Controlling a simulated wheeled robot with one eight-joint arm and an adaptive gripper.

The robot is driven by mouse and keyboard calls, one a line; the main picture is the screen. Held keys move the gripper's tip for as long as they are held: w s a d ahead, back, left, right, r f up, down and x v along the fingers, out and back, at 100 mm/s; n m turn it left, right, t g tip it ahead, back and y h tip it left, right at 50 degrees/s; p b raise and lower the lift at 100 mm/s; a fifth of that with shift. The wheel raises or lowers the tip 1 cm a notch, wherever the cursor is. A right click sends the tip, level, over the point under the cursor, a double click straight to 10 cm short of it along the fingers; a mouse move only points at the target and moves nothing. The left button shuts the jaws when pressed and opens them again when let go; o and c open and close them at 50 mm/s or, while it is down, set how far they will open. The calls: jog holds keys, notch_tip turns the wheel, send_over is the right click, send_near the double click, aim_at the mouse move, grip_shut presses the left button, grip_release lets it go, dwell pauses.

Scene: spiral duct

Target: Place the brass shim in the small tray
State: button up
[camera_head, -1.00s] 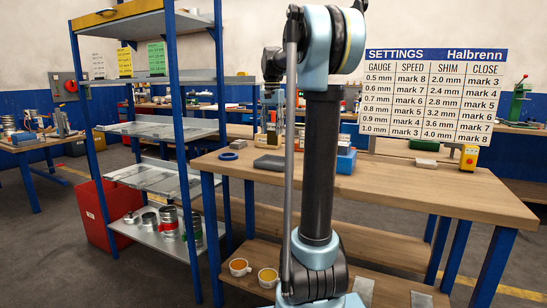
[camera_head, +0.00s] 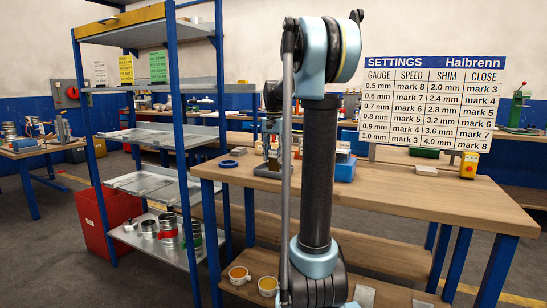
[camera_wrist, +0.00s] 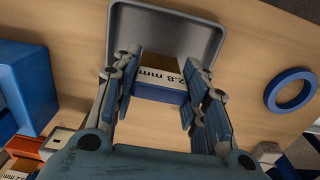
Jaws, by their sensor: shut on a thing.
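In the wrist view my gripper (camera_wrist: 160,92) is shut on a small block, which I take to be the shim (camera_wrist: 160,78).
A blue ring (camera_wrist: 291,90) lies right of the tray in the wrist view. A blue box (camera_wrist: 28,88) stands at the left, with more labelled blocks below it. The bench (camera_head: 430,188) has clear room on its right side. A settings board (camera_head: 432,102) stands behind.

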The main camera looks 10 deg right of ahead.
jog(key=shift+f, duration=0.1)
jog(key=o, duration=1.1)
notch_tip(320, 180, up, 12)
jog(key=s+f+n+t, duration=0.2)
jog(key=s+f+n, duration=0.5)
jog(key=s+f, duration=2.7)
jog(key=shift+s+a, duration=0.25)
jog(key=shift+s, duration=0.65)
